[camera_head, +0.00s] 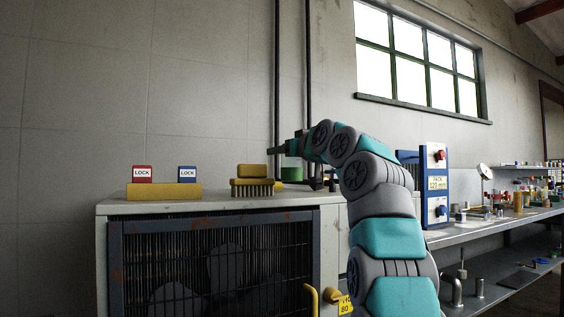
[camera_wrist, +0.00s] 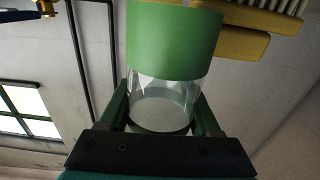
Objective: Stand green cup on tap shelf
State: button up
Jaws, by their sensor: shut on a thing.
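In the wrist view the green cup (camera_wrist: 172,45) has a broad green band and a clear part nearer my gripper. My gripper (camera_wrist: 162,108) is shut on it, one finger on each side of the clear part. In the head view my gripper (camera_head: 287,148) is over the back right of the cabinet top, and the green of the cup (camera_head: 291,173) shows just below it. The arm partly hides that spot. I cannot tell whether the cup touches anything below, nor make out the tap shelf for certain.
The grey cabinet (camera_head: 212,207) has a yellow-backed brush (camera_head: 252,187) and a yellow block (camera_head: 163,191) with two LOCK tags on top. Dark pipes (camera_head: 307,80) run up the wall behind. A cluttered bench (camera_head: 480,230) and blue panel (camera_head: 437,185) are at right.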

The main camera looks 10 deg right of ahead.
jog(key=s+r+b, duration=0.1)
jog(key=s+b, duration=0.3)
jog(key=s, duration=0.8)
jog(key=shift+s+d, duration=0.15)
jog(key=shift+d, duration=0.05)
